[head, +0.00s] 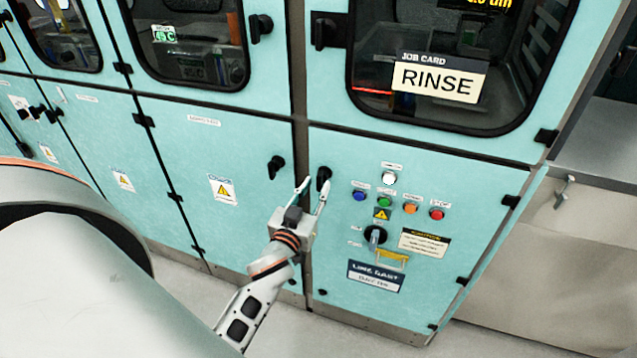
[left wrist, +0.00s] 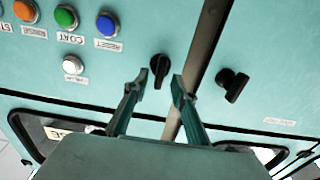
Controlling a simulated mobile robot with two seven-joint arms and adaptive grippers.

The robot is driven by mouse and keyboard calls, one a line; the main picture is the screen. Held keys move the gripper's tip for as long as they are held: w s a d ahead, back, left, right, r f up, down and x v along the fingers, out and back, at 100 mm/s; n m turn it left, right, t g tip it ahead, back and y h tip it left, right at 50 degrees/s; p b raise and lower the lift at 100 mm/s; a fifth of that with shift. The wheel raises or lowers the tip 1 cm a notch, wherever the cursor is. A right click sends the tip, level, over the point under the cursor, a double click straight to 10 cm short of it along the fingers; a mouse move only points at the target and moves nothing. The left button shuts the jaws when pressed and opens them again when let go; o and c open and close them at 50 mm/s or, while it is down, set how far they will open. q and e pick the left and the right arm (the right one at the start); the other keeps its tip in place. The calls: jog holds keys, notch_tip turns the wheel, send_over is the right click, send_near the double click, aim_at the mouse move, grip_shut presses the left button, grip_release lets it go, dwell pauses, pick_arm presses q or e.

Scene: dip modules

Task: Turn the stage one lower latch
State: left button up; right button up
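A black lower latch (head: 323,176) sits at the upper left corner of the lower teal door with the buttons. It also shows in the left wrist view (left wrist: 159,70), turned about in line with the door seam. My left gripper (head: 313,187) is open in front of it. In the left wrist view my left gripper's fingertips (left wrist: 157,88) stand apart, one to each side of the latch's lower end; I cannot tell if they touch it. A second black latch (head: 275,167) is on the neighbouring door to the left and also shows in the wrist view (left wrist: 232,85). My right gripper is not in view.
Coloured buttons (head: 384,202) and a rotary switch (head: 375,238) with a yellow handle below sit right of the latch. A window door with a RINSE card (head: 437,78) and its own black latch (head: 323,33) is above. Grey floor lies in front.

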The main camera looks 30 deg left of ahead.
pick_arm(q)
jog(key=shift+x, duration=0.95)
jog(key=shift+c, duration=0.2)
grip_shut()
